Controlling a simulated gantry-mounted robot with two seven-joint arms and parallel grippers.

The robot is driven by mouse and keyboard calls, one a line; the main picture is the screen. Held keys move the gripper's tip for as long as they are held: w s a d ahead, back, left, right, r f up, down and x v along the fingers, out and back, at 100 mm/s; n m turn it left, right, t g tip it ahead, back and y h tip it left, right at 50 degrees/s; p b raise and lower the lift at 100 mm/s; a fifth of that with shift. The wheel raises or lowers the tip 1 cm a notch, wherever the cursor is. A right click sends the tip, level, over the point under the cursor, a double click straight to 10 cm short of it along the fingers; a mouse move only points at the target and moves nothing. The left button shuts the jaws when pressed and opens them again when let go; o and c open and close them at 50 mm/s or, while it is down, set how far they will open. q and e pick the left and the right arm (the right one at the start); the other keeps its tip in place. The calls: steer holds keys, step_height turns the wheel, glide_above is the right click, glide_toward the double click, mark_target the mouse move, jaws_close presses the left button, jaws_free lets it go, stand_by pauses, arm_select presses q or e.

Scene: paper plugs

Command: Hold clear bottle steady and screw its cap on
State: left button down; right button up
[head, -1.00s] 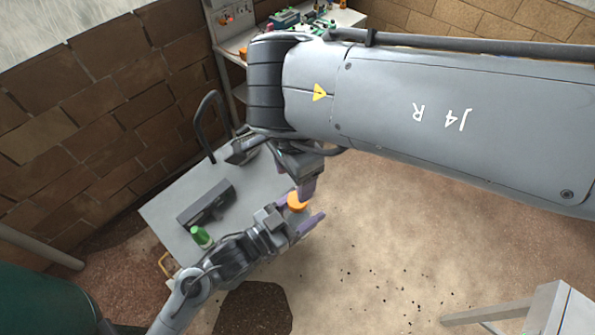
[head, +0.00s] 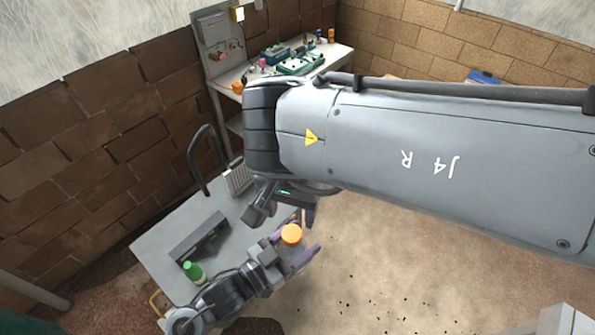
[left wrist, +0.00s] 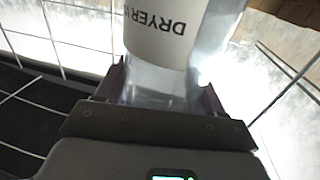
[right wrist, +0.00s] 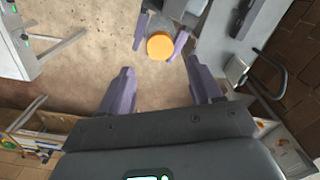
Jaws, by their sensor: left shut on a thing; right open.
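The clear bottle (left wrist: 175,85), with a white label reading "DRYER", is held between the purple fingers of my left gripper (left wrist: 162,95). An orange cap (head: 291,234) sits at the bottle's top; it also shows in the right wrist view (right wrist: 159,46). I cannot tell how tightly it is seated. My left gripper (head: 297,247) is shut on the bottle at the front right of the grey table. My right gripper (right wrist: 162,85) is open and empty, facing the cap but apart from it. In the head view, my right arm partly hides this gripper (head: 304,213).
The grey table (head: 160,245) holds a green-capped bottle (head: 194,271) and a dark grey block (head: 200,238). A dark curved handle (head: 197,160) rises behind. A workbench (head: 335,55) with green and blue items stands at the back. The floor to the right is mostly clear.

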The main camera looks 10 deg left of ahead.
mark_target(292, 233)
steer(key=shift+f, duration=3.95)
steer(key=shift+c, duration=0.5)
jaws_close()
